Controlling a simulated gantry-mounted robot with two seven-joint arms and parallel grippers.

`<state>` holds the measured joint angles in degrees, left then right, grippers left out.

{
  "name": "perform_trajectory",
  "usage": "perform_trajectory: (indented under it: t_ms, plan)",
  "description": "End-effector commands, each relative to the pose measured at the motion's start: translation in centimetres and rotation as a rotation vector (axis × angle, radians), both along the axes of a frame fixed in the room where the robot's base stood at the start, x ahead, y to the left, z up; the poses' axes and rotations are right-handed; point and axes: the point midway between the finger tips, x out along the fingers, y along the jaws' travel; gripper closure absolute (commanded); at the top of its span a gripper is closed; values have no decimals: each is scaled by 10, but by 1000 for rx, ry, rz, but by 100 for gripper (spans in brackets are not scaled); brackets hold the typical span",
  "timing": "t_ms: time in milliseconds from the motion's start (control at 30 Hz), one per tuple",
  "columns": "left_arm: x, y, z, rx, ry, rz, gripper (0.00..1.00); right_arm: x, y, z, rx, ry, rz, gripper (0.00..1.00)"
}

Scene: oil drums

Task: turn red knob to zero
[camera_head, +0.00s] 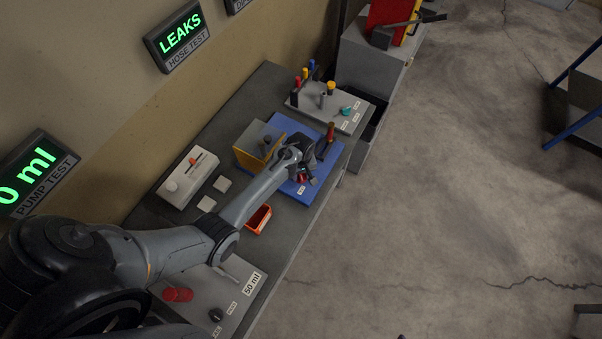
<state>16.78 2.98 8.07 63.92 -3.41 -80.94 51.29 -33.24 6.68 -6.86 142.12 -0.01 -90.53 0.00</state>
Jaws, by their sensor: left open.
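A round red part (178,294), which looks like a red knob, is on the grey panel (225,283) at the near end of the bench, partly behind my left arm. Its pointer and setting cannot be read. A black knob (215,315) and a "50 ml" label are on the same panel. A white box (180,180) farther along carries a small orange-red switch or knob (197,160). My left gripper (308,176) is open above the blue plate (285,128), far from the near panel. A small red patch shows at the gripper; I cannot tell what it is. My right gripper is out of view.
An orange tray (259,218) sits beside my left forearm. A yellow-brown block (249,152) and a red-topped upright handle (330,132) stand on the blue plate. A grey board (340,108) with coloured parts is beyond. Open floor (430,200) lies right.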

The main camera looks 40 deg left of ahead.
Motion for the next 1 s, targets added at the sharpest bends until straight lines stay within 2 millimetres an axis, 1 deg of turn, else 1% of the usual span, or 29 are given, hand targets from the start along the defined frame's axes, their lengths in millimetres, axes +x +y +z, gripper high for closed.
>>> perform_trajectory:
  t_ms: [67,100,267,300,333,367,767,1000]
  plan:
    - [0,0,0,0,0,0,60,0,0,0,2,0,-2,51]
    - [0,0,0,0,0,0,63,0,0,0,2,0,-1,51]
    - [0,0,0,0,0,0,87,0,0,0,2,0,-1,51]
    - [0,0,0,0,0,0,93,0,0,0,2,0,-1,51]
    - [0,0,0,0,0,0,98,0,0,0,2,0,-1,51]
    - [0,0,0,0,0,0,100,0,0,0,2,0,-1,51]
    - [0,0,1,1,1,39,100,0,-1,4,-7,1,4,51]
    - [1,0,3,1,1,173,100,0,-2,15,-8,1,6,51]
